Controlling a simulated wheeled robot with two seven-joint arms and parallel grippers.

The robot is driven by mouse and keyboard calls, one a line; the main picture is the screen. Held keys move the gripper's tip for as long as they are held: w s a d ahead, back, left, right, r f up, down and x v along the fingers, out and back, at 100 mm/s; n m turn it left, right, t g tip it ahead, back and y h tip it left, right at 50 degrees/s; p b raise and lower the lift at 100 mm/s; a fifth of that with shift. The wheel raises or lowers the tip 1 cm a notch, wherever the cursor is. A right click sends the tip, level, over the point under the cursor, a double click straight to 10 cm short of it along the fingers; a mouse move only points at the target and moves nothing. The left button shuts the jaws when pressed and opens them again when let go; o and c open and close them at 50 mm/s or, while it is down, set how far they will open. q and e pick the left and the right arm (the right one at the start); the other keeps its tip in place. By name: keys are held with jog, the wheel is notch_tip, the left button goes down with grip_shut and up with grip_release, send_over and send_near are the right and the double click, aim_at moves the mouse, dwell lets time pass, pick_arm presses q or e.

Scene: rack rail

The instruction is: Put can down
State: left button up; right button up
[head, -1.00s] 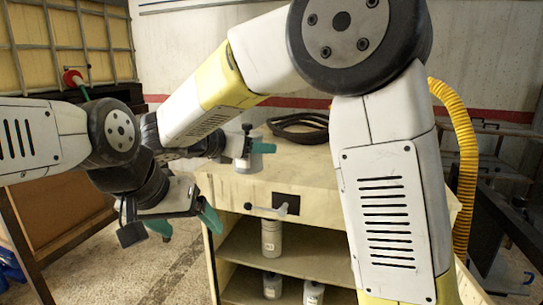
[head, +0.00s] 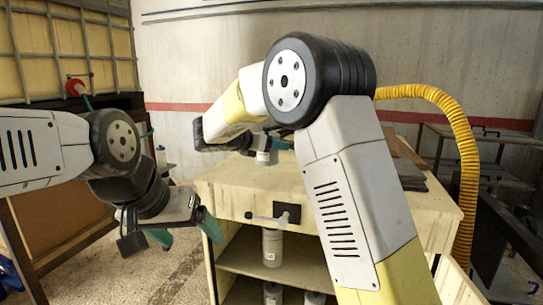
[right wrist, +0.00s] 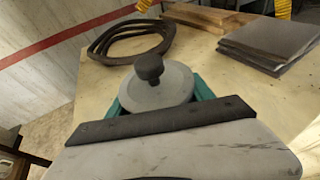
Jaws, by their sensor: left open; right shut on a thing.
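A grey can (right wrist: 157,88) with a black knob on its lid is between the teal fingers of my right gripper (right wrist: 160,95). The gripper is shut on it, over the top of a pale wooden cabinet (head: 222,184). In the head view the can (head: 263,157) looks upright and is partly hidden by the gripper and arm. I cannot tell whether its base touches the top. My left gripper (head: 186,234) is open and empty, left of the cabinet front, with teal fingers apart.
A black looped belt (right wrist: 128,38), a stack of grey sheets (right wrist: 268,42) and wooden boards (right wrist: 200,16) lie on the top around the can. Several similar cans stand on shelves below, one (head: 272,248) clearly visible. A yellow hose (head: 468,160) hangs at right.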

aim_at(260, 154)
jog(key=shift+f, duration=1.75)
jog(key=shift+f, duration=0.15)
jog(key=o, duration=1.6)
jog(key=shift+s, duration=0.1)
jog(key=shift+r, duration=0.2)
jog(key=v, duration=1.2)
